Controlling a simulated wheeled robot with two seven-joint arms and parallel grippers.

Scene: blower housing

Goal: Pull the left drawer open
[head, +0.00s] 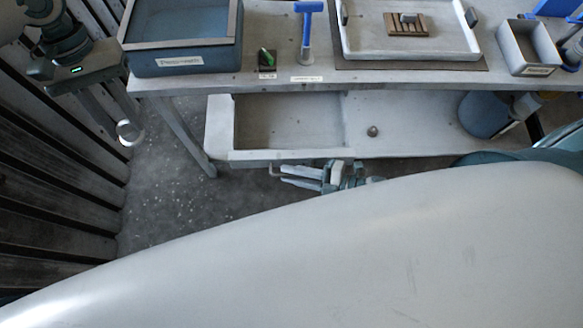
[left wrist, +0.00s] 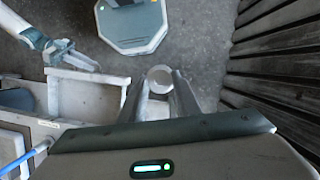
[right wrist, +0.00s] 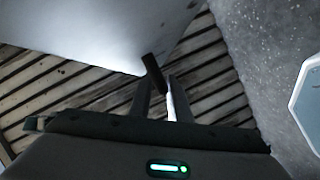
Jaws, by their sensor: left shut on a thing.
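The left drawer (head: 217,125) is pulled out below the bench top, and its empty inside shows in the head view. It also juts out in the left wrist view (left wrist: 92,76). My right gripper (head: 277,174) is at its front. In the right wrist view a dark bar handle (right wrist: 154,72) lies at the tips of my right gripper (right wrist: 159,80); whether the fingers press on it is unclear. My left gripper (head: 126,122) hangs left of the bench, shut on a round silvery part (head: 130,133), away from the drawer. That part also shows in the left wrist view (left wrist: 159,78).
The bench top holds a blue-grey bin (head: 180,65), a blue-handled tool (head: 307,30), a white tray (head: 405,57) and a small grey box (head: 515,66). A round knob (head: 372,131) shows right of the drawer. Dark slats (head: 60,180) stand at left. Floor (head: 180,190) is clear.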

